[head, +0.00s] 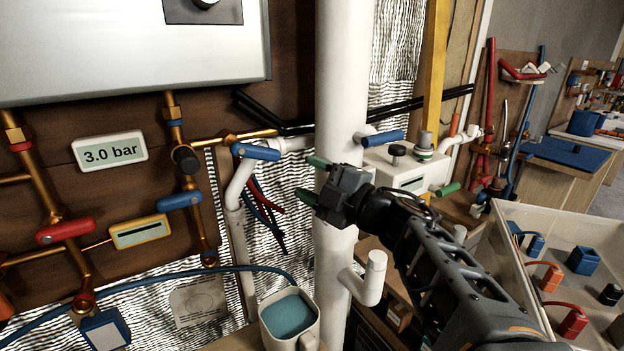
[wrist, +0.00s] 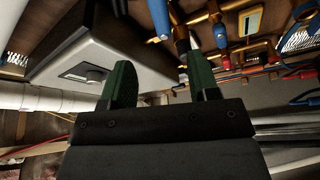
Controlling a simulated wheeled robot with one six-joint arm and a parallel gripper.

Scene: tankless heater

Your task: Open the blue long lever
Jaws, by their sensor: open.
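Several blue levers show in the head view, and I cannot tell which one the task means. One blue lever (head: 255,151) sits on the white pipe left of the thick white column. Another blue lever (head: 383,138) is right of the column, and a third blue lever (head: 179,201) is on the copper pipes at left. My gripper (head: 312,179) is in front of the column, right of and below the first lever, its green fingers apart and empty. In the wrist view my gripper (wrist: 162,72) also shows open, with a blue-ended handle (wrist: 160,18) beyond it.
The thick white column (head: 341,90) stands behind my gripper. A white mug (head: 290,318) is below left. A red lever (head: 65,231) and a 3.0 bar display (head: 110,151) are at left. An open bin (head: 510,215) of parts is at right.

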